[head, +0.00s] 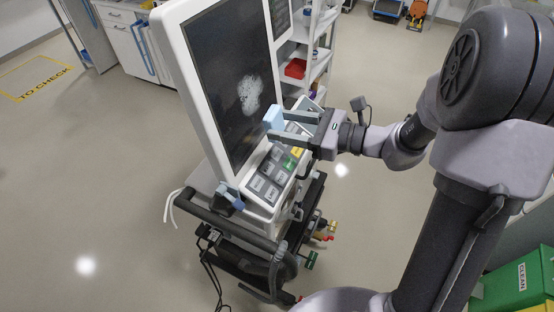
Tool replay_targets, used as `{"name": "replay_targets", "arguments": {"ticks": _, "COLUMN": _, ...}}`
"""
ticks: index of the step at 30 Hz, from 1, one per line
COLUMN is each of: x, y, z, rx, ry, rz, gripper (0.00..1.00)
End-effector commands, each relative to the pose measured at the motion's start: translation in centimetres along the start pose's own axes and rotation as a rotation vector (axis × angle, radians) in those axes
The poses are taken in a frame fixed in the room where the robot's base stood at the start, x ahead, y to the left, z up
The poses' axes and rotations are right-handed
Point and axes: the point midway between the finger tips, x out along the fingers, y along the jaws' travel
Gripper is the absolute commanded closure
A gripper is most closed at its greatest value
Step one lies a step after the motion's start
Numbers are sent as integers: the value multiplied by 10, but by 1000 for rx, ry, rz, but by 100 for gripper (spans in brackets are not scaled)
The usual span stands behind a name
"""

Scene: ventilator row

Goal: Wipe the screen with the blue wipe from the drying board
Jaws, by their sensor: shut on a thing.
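My gripper (275,126) is shut on the light blue wipe (273,118), which looks like a small block at the fingertips. The wipe is close to the right of the smudge, over the frame's edge and the key panel. I cannot tell whether it touches the screen. I do not see the drying board clearly.
A slanted panel of keys (265,186) lies under my gripper. The cart's dark handle (225,222) and hanging cables are below. A white shelf with a red bin (295,68) stands behind. A green box marked CLEAN (515,285) is at lower right. The left floor is clear.

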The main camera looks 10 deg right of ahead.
Motion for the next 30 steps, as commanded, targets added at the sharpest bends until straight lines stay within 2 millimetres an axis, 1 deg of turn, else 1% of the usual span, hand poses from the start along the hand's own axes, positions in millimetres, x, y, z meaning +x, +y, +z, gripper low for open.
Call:
{"name": "replay_targets", "arguments": {"ticks": 2, "x": -3, "y": -7, "z": 6, "rx": 5, "ry": -3, "rz": -32, "gripper": 82}}
{"name": "replay_targets", "arguments": {"ticks": 5, "x": 0, "y": -11, "z": 8, "rx": 8, "ry": -6, "rz": -47, "gripper": 82}}
{"name": "replay_targets", "arguments": {"ticks": 12, "x": 32, "y": -12, "z": 8, "rx": 6, "ry": -6, "rz": -44, "gripper": 82}}
{"name": "replay_targets", "arguments": {"ticks": 18, "x": 51, "y": -13, "z": 8, "rx": 6, "ry": -6, "rz": -45, "gripper": 82}}
{"name": "replay_targets", "arguments": {"ticks": 22, "x": 56, "y": -13, "z": 8, "rx": 6, "ry": -6, "rz": -45, "gripper": 82}}
{"name": "replay_targets", "arguments": {"ticks": 30, "x": 56, "y": -13, "z": 8, "rx": 6, "ry": -6, "rz": -46, "gripper": 82}}
